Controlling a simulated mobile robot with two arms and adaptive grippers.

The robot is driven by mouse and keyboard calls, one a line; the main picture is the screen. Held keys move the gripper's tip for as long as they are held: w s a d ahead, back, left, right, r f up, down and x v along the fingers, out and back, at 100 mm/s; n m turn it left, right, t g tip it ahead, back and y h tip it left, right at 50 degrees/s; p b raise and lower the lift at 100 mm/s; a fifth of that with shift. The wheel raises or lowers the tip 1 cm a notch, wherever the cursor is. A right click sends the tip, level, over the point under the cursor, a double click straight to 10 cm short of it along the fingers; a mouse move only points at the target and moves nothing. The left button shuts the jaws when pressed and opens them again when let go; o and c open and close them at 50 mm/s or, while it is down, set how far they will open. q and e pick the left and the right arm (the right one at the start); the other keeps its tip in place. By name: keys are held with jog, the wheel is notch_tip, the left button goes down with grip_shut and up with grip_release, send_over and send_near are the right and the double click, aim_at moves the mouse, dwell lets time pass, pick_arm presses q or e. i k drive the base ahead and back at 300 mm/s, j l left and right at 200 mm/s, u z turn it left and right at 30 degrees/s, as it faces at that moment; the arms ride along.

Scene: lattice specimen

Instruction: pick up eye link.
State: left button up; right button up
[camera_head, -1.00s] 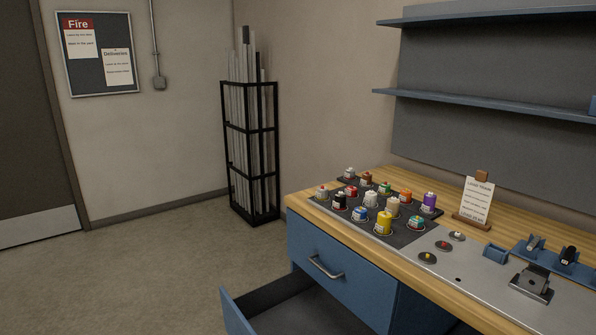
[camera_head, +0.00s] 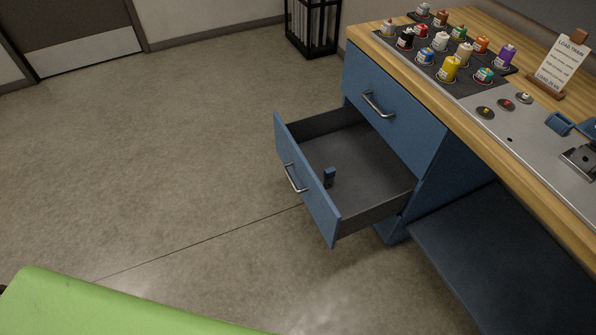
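A small upright dark piece with a blue part (camera_head: 330,177) stands in the open lower drawer (camera_head: 310,190), near its front panel. It is the only loose thing I see in that drawer; it is too small to tell for sure whether it is the eye link. Neither of my grippers is in view.
The blue drawer cabinet has a shut upper drawer (camera_head: 400,115). The bench top (camera_head: 409,76) above it carries several small coloured containers, a sign (camera_head: 562,62) and small metal discs. A dark low shelf (camera_head: 490,245) lies right of the drawers. The floor (camera_head: 170,150) to the left is clear.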

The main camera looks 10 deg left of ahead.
aim_at(329, 174)
jog(key=z, duration=1.35)
jog(key=u, duration=1.45)
jog(key=i+j+z, duration=0.15)
jog(key=z, duration=0.35)
jog(key=i+j+z, duration=0.15)
jog(key=j+z, duration=0.2)
jog(key=z, duration=0.15)
jog(key=j+z, duration=0.3)
jog(key=z, duration=0.2)
jog(key=i, duration=0.05)
